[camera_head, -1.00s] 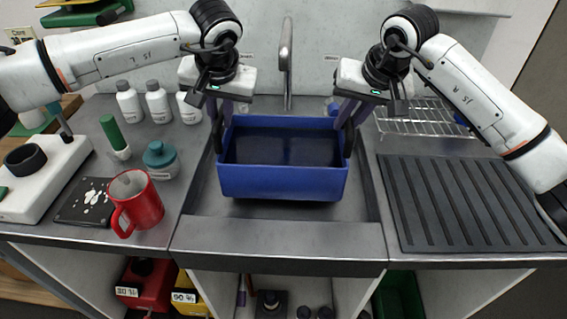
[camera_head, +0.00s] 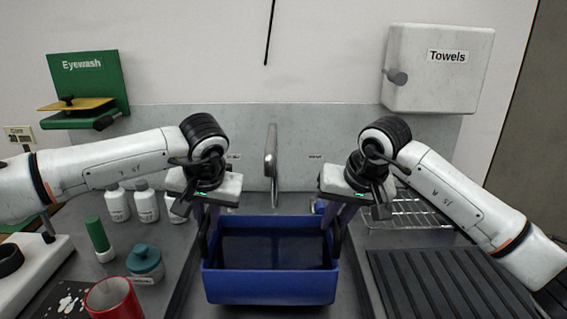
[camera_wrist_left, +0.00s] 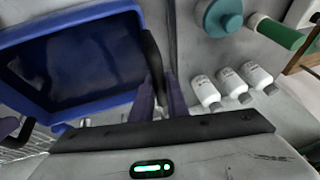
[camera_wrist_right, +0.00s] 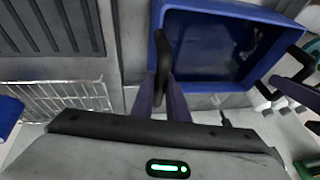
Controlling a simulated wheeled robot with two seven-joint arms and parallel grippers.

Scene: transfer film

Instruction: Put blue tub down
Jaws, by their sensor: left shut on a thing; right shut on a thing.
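The blue tub (camera_head: 270,288) is in the middle of the head view, over the sink and in front of the faucet. Dark liquid appears to fill its inside. It looks level; whether its base touches the sink floor is hidden. My left gripper (camera_head: 208,228) is shut on the black handle at the tub's left side, and the left wrist view shows that handle between the fingers (camera_wrist_left: 165,95). My right gripper (camera_head: 342,225) is shut on the right handle, which also shows between the fingers in the right wrist view (camera_wrist_right: 163,90). The tub also shows in both wrist views (camera_wrist_left: 75,110) (camera_wrist_right: 235,12).
A red mug (camera_head: 114,300), a teal-lidded jar (camera_head: 145,264), a green-capped bottle (camera_head: 100,240) and white bottles (camera_head: 146,204) stand on the left counter. A wire rack (camera_head: 408,212) and a ridged black mat (camera_head: 425,285) lie at the right. The faucet (camera_head: 271,155) stands behind the tub.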

